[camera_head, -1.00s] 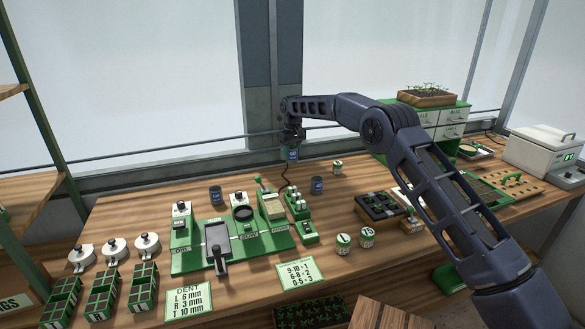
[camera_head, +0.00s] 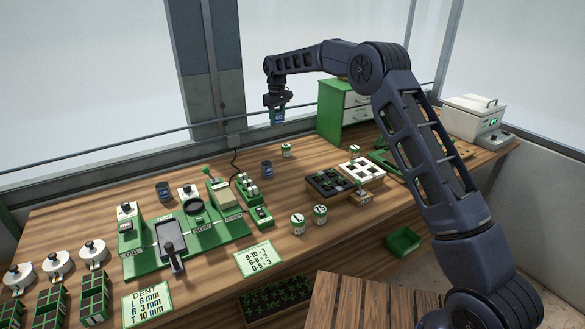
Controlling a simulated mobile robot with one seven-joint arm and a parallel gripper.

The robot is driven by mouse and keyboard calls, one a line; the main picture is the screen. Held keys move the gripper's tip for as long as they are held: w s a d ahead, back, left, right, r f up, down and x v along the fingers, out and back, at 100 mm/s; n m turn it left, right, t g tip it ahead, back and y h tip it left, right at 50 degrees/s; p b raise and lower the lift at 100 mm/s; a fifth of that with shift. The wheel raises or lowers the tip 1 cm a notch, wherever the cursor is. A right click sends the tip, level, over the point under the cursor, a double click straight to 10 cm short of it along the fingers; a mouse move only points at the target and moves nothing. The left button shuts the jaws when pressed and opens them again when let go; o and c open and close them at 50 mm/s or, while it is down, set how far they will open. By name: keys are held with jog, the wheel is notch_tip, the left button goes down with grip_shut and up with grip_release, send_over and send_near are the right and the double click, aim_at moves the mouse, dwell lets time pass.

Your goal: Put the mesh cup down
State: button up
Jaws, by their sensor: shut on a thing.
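My gripper (camera_head: 277,104) is shut on a small dark cup with a blue label, which I take to be the mesh cup (camera_head: 278,117). It holds the cup upright in the air above the back of the wooden bench. The cup is small in view, and its mesh cannot be made out. Two similar dark cups with blue labels stand on the bench, one at the left (camera_head: 163,192) and one near the middle (camera_head: 266,169).
A green seeding station (camera_head: 185,240) fills the bench's left middle. White-and-green tins stand at the back (camera_head: 286,151) and front (camera_head: 297,224). A black cell tray (camera_head: 327,183) lies to the right. A green drawer cabinet (camera_head: 337,112) stands behind. Bare wood lies around the back tin.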

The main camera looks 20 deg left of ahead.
jog(key=w+d, duration=0.1)
jog(key=d, duration=0.7)
jog(key=shift+n, duration=0.3)
notch_tip(320, 180, down, 20)
jog(key=shift+w+a+f, duration=0.1)
jog(key=shift+w, duration=0.05)
jog(key=shift+f, duration=0.15)
jog(key=o, duration=1)
notch_tip(320, 180, up, 12)
jog(key=shift+r, duration=0.15)
